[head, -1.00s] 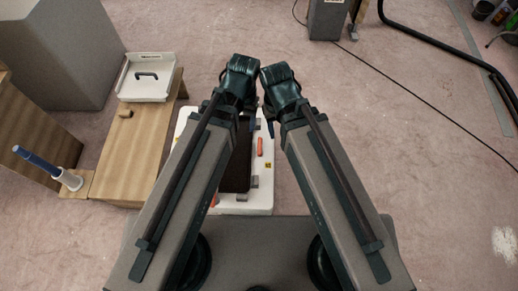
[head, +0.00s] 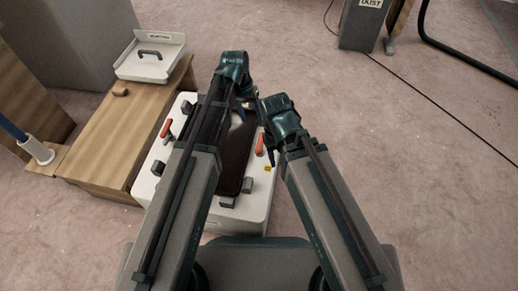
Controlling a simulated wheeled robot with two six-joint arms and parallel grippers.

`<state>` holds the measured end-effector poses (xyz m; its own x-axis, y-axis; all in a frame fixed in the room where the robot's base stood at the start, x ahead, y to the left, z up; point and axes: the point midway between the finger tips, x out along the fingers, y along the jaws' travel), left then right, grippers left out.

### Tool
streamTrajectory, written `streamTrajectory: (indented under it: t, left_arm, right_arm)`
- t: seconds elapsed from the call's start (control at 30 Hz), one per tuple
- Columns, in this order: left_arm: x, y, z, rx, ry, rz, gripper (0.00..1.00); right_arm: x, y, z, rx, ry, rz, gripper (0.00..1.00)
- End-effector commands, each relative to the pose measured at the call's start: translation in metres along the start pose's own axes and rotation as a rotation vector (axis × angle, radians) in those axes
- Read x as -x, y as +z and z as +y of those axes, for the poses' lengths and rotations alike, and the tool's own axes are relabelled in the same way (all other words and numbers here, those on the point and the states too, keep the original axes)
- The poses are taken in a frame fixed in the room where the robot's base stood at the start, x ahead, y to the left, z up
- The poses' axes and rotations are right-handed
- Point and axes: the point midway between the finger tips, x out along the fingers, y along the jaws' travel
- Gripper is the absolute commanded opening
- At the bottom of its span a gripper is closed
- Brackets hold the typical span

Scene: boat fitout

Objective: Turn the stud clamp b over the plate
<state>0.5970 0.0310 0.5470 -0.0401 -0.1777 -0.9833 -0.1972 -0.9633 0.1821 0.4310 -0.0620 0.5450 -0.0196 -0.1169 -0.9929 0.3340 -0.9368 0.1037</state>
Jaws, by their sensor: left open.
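A dark rectangular plate (head: 234,160) lies on a white-topped unit (head: 255,208) in front of me, partly hidden by my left arm. Orange-handled clamps sit beside it, one on the left (head: 166,128) and one on the right (head: 260,144). I cannot tell which is stud clamp b. My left gripper (head: 240,104) hangs near the plate's far end, open, its fingers mostly hidden behind the wrist. My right gripper (head: 270,153) is beside the right clamp, its fingers mostly hidden. I see nothing held in either gripper.
Grey blocks (head: 227,201) stand around the plate on the white top. A wooden bench (head: 112,150) with a white tray (head: 150,60) is at the left. A blue-handled tool (head: 12,128) stands at the far left.

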Motion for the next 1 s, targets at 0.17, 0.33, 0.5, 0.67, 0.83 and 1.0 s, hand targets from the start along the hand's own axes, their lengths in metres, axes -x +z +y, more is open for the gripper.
streamTrajectory:
  t: [0.17,0.33,0.5,0.67,0.83,1.0]
  left_arm:
    - [-0.015,-0.008,-0.004,0.005,0.012,0.004,0.59]
    - [-0.015,-0.008,-0.004,0.006,0.014,0.005,0.59]
    - [-0.019,-0.008,-0.004,0.006,0.013,0.004,0.59]
    - [-0.031,-0.008,-0.005,0.006,0.013,0.004,0.59]
    - [-0.051,-0.008,-0.005,0.005,0.013,0.004,0.59]
    - [-0.076,-0.009,-0.005,0.004,0.013,0.004,0.59]
  right_arm:
    - [-0.016,-0.001,-0.002,0.001,0.001,0.000,0.50]
    - [-0.016,-0.001,-0.002,0.001,0.001,0.000,0.50]
    - [-0.020,-0.001,-0.002,0.001,0.000,0.000,0.50]
    - [-0.032,-0.002,-0.004,0.003,-0.001,0.001,0.50]
    - [-0.052,-0.003,-0.006,0.006,-0.003,0.002,0.50]
    - [-0.076,-0.005,-0.009,0.009,-0.005,0.003,0.50]
